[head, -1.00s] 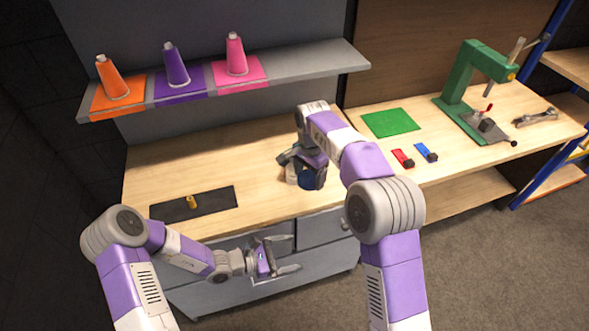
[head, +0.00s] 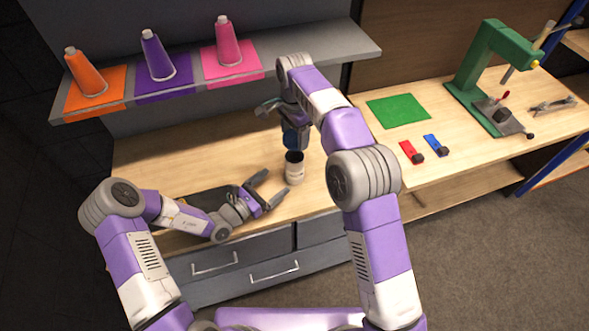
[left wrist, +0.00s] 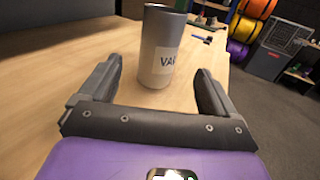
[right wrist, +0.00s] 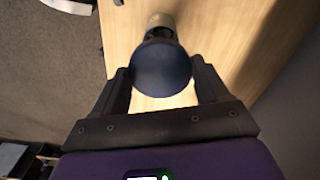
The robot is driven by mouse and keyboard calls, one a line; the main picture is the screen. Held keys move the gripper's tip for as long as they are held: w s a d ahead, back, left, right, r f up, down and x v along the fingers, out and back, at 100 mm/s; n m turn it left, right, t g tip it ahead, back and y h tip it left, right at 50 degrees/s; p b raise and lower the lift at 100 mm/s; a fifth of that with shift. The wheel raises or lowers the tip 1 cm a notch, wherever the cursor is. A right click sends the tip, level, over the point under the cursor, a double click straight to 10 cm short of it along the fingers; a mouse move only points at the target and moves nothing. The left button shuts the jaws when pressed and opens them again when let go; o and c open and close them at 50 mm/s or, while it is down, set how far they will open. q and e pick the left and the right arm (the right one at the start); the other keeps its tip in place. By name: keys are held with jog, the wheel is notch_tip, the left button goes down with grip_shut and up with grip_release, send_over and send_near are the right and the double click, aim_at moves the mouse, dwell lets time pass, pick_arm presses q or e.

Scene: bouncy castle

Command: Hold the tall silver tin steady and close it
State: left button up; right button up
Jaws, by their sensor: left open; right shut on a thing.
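The tall silver tin (head: 294,172) stands upright on the wooden worktop, with a dark top. It also shows in the left wrist view (left wrist: 158,62), with a pale label reading "VAR", partly cut off. My left gripper (head: 275,184) is open, its fingers pointing at the tin, which stands just ahead of and between the fingertips. My right gripper (head: 288,122) is shut on a round dark blue lid (right wrist: 161,70), held above the tin. The lid (head: 293,139) is apart from the tin or nearly so; the exact gap is unclear. In the right wrist view the lid hides part of the tin (right wrist: 160,20).
A dark mat (head: 203,198) lies partly behind my left arm. A shelf above holds orange (head: 88,75), purple (head: 157,58) and pink (head: 229,42) cones. A green mat (head: 398,110), red (head: 411,151) and blue (head: 435,144) items and a green press (head: 492,60) are right.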

aim_at(299, 163)
pick_arm(q)
jog(key=x, duration=1.2)
jog(key=shift+f, duration=0.1)
pick_arm(e)
jog(key=shift+w, duration=0.1)
pick_arm(q)
jog(key=shift+c, duration=0.3)
jog(key=c, duration=1.5)
jog(key=shift+o, duration=0.2)
pick_arm(e)
jog(key=shift+f, duration=2.55)
